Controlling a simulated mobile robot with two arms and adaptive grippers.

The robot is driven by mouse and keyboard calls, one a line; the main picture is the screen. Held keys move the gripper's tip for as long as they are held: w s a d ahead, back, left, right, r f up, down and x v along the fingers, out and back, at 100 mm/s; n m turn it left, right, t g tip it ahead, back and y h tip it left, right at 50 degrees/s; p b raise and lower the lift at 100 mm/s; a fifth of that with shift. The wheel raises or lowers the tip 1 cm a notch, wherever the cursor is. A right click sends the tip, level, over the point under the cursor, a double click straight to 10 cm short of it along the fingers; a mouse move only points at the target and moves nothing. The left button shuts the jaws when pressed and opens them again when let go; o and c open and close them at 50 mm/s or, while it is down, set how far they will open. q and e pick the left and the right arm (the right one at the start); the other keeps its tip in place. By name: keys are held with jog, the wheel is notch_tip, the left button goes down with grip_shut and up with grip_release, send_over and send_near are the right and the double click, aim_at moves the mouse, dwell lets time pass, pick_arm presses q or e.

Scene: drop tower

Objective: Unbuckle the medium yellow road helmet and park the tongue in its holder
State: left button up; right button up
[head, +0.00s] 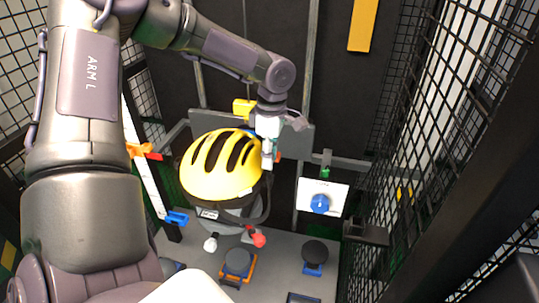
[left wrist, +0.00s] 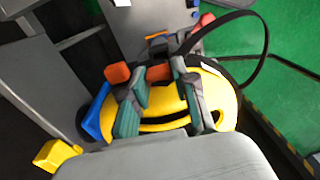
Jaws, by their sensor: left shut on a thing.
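The yellow road helmet (head: 218,168) with black vents sits on a grey stand. Its yellow shell (left wrist: 215,90) shows behind my fingers in the left wrist view. My left gripper (head: 268,158) is at the helmet's right side, with an orange-red piece (left wrist: 158,73) between its fingers (left wrist: 155,80). This looks like the buckle tongue, but the fingers partly cover it. A black strap (left wrist: 262,40) loops out from near the fingers. Which part is the tongue holder, I cannot tell. My right gripper is not in view.
A yellow block (head: 243,107) and a blue part (left wrist: 97,112) are near the helmet. A white panel with a blue knob (head: 320,204) stands to the right. Black mesh (head: 405,150) bounds the right.

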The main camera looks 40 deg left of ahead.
pick_arm(q)
jog(key=shift+f, duration=0.3)
jog(key=shift+f+b, duration=0.3)
jog(key=shift+b, duration=0.05)
jog(key=shift+s+d+f+b, duration=0.1)
jog(key=shift+f+b, duration=0.7)
jog(key=shift+f, duration=0.3)
jog(key=shift+f, duration=0.2)
jog(key=o, duration=0.9)
jog(key=shift+r, duration=0.25)
jog(key=r, duration=1.1)
jog(key=shift+w+r, duration=0.3)
jog(key=shift+w, duration=0.05)
